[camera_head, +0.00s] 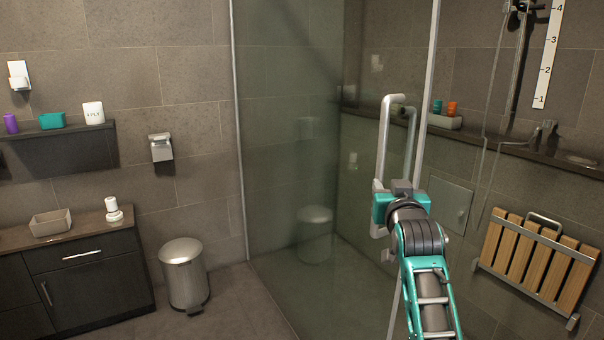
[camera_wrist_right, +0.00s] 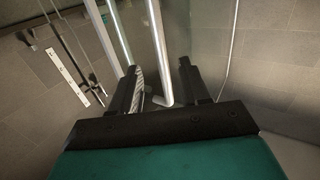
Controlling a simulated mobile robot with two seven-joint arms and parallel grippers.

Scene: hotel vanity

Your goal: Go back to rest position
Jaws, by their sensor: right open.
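My right gripper (camera_head: 393,190) is raised in the middle right of the head view, at the lower end of the shower door's handle (camera_head: 385,135). In the right wrist view the gripper (camera_wrist_right: 160,85) has its two dark fingers apart, with the lower end of the metal handle (camera_wrist_right: 158,60) showing between them. I cannot tell whether a finger touches the handle. My left gripper is not in view.
The glass shower panel (camera_head: 290,150) stands beside my right arm. A folding wooden seat (camera_head: 535,258) is on the wall at right. A metal bin (camera_head: 184,275) and a dark vanity cabinet (camera_head: 90,295) stand at left. Some floor (camera_head: 235,312) is clear.

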